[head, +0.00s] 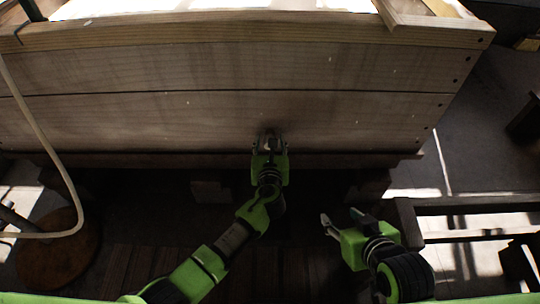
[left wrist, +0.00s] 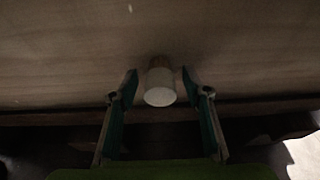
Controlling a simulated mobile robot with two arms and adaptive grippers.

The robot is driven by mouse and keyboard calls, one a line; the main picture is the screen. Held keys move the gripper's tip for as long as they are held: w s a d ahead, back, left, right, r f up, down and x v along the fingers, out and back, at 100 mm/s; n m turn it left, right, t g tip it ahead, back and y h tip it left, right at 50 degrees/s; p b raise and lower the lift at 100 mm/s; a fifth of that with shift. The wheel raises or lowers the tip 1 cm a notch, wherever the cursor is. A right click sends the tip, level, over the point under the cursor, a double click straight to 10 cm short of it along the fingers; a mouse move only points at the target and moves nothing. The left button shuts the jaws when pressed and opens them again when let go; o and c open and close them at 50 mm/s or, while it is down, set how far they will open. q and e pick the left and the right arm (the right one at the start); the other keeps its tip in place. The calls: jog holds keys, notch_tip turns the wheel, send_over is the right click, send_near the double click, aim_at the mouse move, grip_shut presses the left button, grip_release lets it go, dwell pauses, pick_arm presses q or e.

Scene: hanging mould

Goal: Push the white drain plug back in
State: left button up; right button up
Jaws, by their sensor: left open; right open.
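The white drain plug (left wrist: 160,95) shows in the left wrist view as a short pale cylinder standing out from the wooden wall, with a brown part behind its white end. My left gripper (left wrist: 157,83) is open, with one finger on each side of the plug and visible gaps between. In the head view my left gripper (head: 269,147) reaches up to the lower board of the wooden wall, and the plug is hard to make out there. My right gripper (head: 345,218) is open and empty, lower right, away from the wall.
The wooden vat wall (head: 220,75) of wide planks spans the view, with a ledge (head: 130,159) along its bottom edge. A pale hose (head: 45,140) hangs at the left above a round wooden stool top (head: 58,255). A dark wooden frame (head: 470,207) stands at the right.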

pick_arm(q)
jog(key=v, duration=1.1)
jog(key=shift+s, duration=0.4)
